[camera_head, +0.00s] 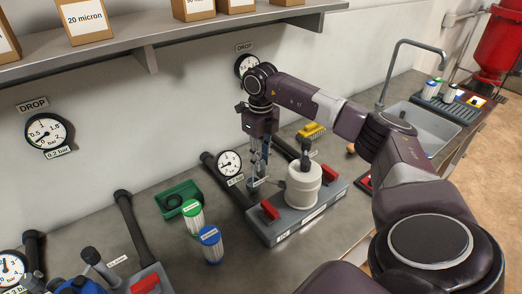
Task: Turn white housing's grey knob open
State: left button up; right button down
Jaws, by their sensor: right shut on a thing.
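The white housing (302,190) stands upright on a grey base (292,226) on the counter. Red handles flank it, one at the front left (270,209) and one at the back right (328,173). A dark upright part (305,152) shows at its top. My right gripper (256,178) points down just left of the housing, its fingers low beside a small label. It is shut on what appears to be the grey knob, which the fingers mostly hide; the knob's angle cannot be read. My left gripper is not in view.
A round gauge (229,163) stands close left of my right gripper. Green-topped (193,215) and blue-topped (210,243) cartridges and a green tray (178,200) are further left. A yellow object (311,130) lies behind. A sink (420,125) is at the right.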

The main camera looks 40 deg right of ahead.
aim_at(261, 161)
jog(key=shift+w+r+m, duration=0.15)
jog(key=shift+m, duration=0.85)
jog(key=c, duration=2)
grip_release()
jog(key=shift+o, duration=1.4)
notch_tip(261, 161, up, 12)
jog(key=shift+s, duration=0.2)
